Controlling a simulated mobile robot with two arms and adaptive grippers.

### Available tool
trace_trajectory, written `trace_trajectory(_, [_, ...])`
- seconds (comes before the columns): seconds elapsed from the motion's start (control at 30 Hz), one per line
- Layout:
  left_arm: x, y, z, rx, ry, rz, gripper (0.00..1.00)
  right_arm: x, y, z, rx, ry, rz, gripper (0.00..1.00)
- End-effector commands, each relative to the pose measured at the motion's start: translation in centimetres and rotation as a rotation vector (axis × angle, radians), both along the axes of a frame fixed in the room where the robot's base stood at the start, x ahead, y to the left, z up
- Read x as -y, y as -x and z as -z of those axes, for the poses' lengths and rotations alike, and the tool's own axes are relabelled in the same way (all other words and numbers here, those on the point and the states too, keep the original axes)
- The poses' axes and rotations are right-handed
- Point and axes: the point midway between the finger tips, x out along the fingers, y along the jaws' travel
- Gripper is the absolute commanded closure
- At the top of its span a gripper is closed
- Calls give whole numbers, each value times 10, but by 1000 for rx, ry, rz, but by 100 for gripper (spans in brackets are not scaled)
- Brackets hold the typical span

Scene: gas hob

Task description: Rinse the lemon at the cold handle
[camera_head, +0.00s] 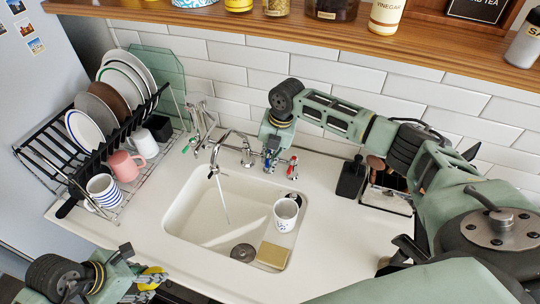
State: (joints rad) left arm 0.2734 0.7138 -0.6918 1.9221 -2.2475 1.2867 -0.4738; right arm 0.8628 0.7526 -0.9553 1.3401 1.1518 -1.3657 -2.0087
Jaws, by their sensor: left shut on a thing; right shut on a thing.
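The yellow lemon (153,274) is at the bottom left, partly hidden by my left gripper (145,279), which is shut on it. They are in front of the counter's edge, left of the sink and clear of the water. My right gripper (271,154) is shut at the blue-marked cold handle (268,160), behind the sink; its fingers partly hide the handle. The faucet (214,165) arches over the sink (187,212), and a thin stream of water (223,201) falls from its spout.
A white mug (285,215) and a sponge (272,254) are at the sink's right side. The red-marked handle (293,163) is right of my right gripper. A dish rack (62,172) with plates and mugs stands left. A dark dispenser (350,178) stands right.

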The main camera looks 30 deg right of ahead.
Motion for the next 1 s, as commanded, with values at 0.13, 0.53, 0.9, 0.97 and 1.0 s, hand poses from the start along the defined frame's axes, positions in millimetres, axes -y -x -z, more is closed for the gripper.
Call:
trace_trajectory(0.13, [0,0,-1,0,1,0,92,-8,-6,-7,22,-17,-8,100])
trace_trajectory(0.53, [0,0,-1,1,1,0,92,-7,-6,-6,20,-15,-7,73])
trace_trajectory(0.9, [0,0,0,0,1,0,92,-4,-3,-3,10,-8,-4,73])
trace_trajectory(0.97, [0,0,0,0,1,0,92,-3,-3,-3,9,-7,-4,73])
trace_trajectory(1.0, [0,0,0,0,1,0,92,-3,-3,-2,9,-7,-3,73])
